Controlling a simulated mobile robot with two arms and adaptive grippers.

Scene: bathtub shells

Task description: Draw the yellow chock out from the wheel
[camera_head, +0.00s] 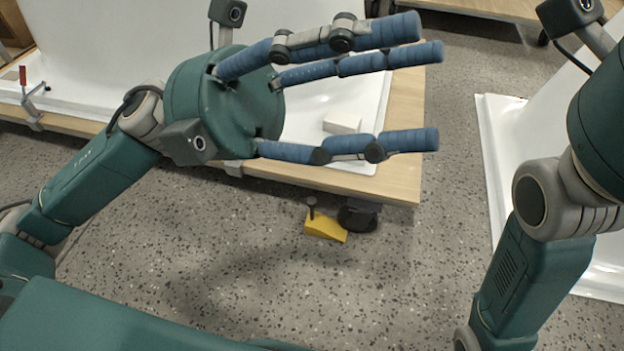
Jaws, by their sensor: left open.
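The yellow chock (327,225) is a small wedge on the speckled floor. It sits against the left side of a dark wheel (358,217) under the near right corner of a wooden platform. A dark knob or post (311,207) stands at the chock's left end. My left gripper (425,85) is open and empty. Its blue fingers point right, above the platform and well above the chock. My right arm comes in at the right edge; its gripper is outside the picture.
The wooden platform (400,185) carries a white tub shell (370,95) with a small white block (342,124) on it. A red-handled clamp (27,92) grips the platform's left part. Another white shell (497,120) stands at right. The floor before the chock is clear.

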